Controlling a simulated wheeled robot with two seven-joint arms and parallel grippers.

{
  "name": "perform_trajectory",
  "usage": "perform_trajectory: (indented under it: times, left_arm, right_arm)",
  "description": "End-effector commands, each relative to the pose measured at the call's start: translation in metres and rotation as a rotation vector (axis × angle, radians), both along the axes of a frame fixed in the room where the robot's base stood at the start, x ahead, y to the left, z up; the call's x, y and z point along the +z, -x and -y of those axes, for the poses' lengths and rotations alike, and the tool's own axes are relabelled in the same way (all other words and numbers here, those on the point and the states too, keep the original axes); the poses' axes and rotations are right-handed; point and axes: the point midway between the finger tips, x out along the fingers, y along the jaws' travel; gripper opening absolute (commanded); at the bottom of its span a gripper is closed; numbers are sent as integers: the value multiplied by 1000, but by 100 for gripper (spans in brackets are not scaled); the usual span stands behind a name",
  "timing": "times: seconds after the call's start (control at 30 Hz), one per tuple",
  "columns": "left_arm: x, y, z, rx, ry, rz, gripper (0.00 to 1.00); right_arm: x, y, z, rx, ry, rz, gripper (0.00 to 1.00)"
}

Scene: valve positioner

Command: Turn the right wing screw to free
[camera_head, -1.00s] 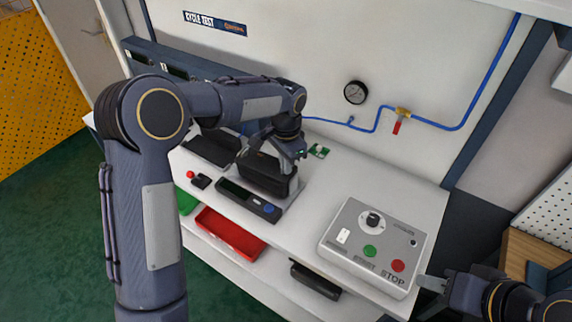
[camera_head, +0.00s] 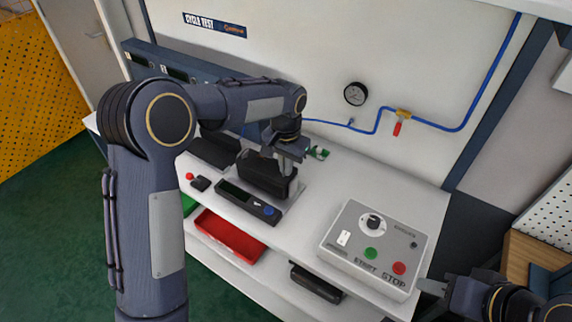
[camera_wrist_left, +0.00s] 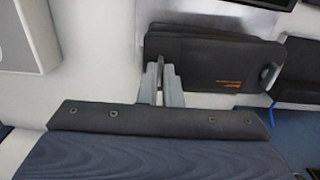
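The black valve positioner box (camera_head: 262,178) stands on a pale base plate on the bench; it also shows as a dark panel in the left wrist view (camera_wrist_left: 205,62). My left gripper (camera_head: 288,166) points down at the box's right end. In the left wrist view its two grey fingers (camera_wrist_left: 160,88) stand close together, with a thin upright dark piece between them, possibly the right wing screw; I cannot tell whether they grip it. A grey knob (camera_wrist_left: 268,75) shows at the panel's other end. My right gripper (camera_head: 432,287) is beside the control box, its opening unclear.
The control box (camera_head: 350,262) with a dial and START and STOP buttons is at the bench's right. A display unit (camera_head: 246,203) lies in front of the positioner. A red tray (camera_head: 228,236) is below. A gauge (camera_head: 355,94) and blue hose (camera_head: 450,128) are on the back panel.

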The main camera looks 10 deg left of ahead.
Motion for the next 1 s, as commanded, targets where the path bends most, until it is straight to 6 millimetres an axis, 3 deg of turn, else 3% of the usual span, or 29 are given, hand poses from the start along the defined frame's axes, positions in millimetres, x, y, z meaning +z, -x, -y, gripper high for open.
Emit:
perform_trajectory:
  times: [0.2,0.3,0.4,0.73,1.0]
  left_arm:
    - [0,0,0,-1,0,1,0]
    - [0,0,0,-1,0,1,17]
    - [0,0,0,-1,0,1,27]
    - [5,-1,0,-1,1,2,27]
    - [48,-1,0,-1,1,5,27]
  right_arm:
    - [0,0,0,0,0,0,36]
    - [0,0,0,0,0,0,36]
    - [0,0,0,0,0,0,36]
    - [-1,0,0,0,0,0,36]
    - [-5,0,0,0,0,0,36]
